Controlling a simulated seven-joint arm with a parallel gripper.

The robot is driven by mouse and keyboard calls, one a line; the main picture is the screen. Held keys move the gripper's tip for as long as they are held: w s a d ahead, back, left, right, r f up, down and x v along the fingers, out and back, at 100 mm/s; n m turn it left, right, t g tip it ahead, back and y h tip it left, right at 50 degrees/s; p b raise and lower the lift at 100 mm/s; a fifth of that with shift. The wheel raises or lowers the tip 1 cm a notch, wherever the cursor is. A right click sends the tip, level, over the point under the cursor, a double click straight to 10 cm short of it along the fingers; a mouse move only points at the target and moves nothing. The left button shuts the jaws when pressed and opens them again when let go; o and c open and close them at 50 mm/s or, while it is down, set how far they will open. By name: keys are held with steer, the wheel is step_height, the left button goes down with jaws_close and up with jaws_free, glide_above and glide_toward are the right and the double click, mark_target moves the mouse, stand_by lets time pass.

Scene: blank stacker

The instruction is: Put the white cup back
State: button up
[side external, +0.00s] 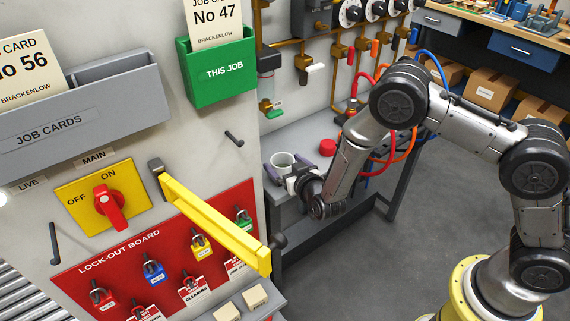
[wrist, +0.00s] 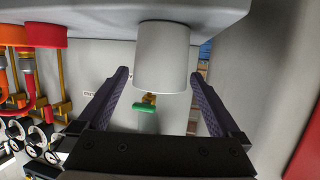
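The white cup (side external: 283,161) stands upright on a small grey table (side external: 308,160) beside the cabinet. My gripper (side external: 291,181) is at the near side of the cup, low over the table. In the wrist view, which is upside down, the white cup (wrist: 162,58) stands on the grey table surface (wrist: 120,14). My gripper's two dark fingers (wrist: 158,80) are spread wide, one on each side of the cup. Gaps show between the fingers and the cup. I cannot tell how far the fingertips reach around it.
A red round object (side external: 327,147) sits on the table right of the cup. A green-handled tap (side external: 272,108) is on the wall above. A yellow bar (side external: 215,222) juts out from the cabinet at left. Red and orange hoses hang behind my arm. Floor at right is clear.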

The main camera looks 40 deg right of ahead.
steer(key=shift+r, duration=0.25)
steer(key=v, duration=1.2)
steer(key=s+d+r+n+g+y, duration=0.1)
steer(key=s+r+g+y, duration=0.15)
steer(key=r, duration=0.45)
steer(key=s+r+g+y, duration=0.2)
steer(key=r+y, duration=0.1)
steer(key=r, duration=0.4)
steer(key=s+d+r+g, duration=0.1)
steer(key=s+d, duration=0.2)
steer(key=s, duration=0.4)
steer(key=s+d+r+n+g+h, duration=0.1)
steer(key=s+d+r, duration=0.1)
steer(key=s+d, duration=0.2)
steer(key=s+d+r+g+h, duration=0.1)
steer(key=s+d, duration=0.3)
steer(key=s, duration=0.7)
steer(key=shift+r+g, duration=0.3)
steer(key=shift+g, duration=0.25)
steer(key=shift+d+h, duration=0.1)
steer(key=shift+h, duration=0.15)
steer(key=shift+c, duration=0.3)
